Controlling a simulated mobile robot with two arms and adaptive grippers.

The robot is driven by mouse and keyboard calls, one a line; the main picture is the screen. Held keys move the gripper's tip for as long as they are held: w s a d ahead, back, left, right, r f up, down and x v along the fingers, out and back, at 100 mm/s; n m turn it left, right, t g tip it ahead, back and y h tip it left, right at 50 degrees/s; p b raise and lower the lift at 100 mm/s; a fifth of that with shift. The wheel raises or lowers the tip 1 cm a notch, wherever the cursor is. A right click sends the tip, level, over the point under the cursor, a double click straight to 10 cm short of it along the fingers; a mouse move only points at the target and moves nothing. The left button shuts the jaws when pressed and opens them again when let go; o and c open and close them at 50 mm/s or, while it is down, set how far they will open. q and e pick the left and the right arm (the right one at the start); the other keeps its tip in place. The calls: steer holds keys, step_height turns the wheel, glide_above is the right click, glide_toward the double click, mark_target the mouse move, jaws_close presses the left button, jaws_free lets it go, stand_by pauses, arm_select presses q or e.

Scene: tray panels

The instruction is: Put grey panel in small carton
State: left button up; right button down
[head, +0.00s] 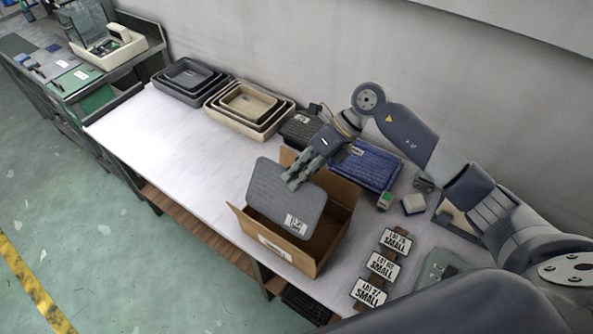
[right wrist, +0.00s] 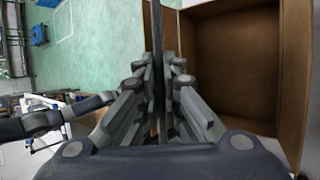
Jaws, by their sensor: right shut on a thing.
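A grey panel (head: 283,196) with a white label hangs tilted over the left part of the open small carton (head: 328,232) in the head view. My right gripper (head: 294,184) is shut on the panel's upper edge. In the right wrist view the panel (right wrist: 157,50) shows edge-on between the fingers of the right gripper (right wrist: 161,88), with the brown inside of the carton (right wrist: 232,62) to its right. The panel hides part of the carton's inside, so I cannot tell how far its lower edge reaches in. My left gripper is not in view.
Dark nested trays (head: 188,80) and beige nested trays (head: 248,106) stand at the back of the white table (head: 175,137). A blue panel stack (head: 368,167) lies behind the carton.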

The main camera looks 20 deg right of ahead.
steer(key=shift+s+f, duration=0.1)
steer(key=shift+f, duration=0.55)
step_height(320, 180, down, 5)
steer(key=b, duration=0.3)
arm_select(q)
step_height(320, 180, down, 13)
steer(key=b, duration=0.9)
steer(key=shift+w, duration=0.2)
arm_select(e)
step_height(320, 180, down, 10)
steer(key=shift+f, duration=0.25)
arm_select(q)
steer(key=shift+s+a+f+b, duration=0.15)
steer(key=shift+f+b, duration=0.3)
steer(key=shift+b, duration=0.3)
arm_select(e)
steer(key=shift+f, duration=0.6)
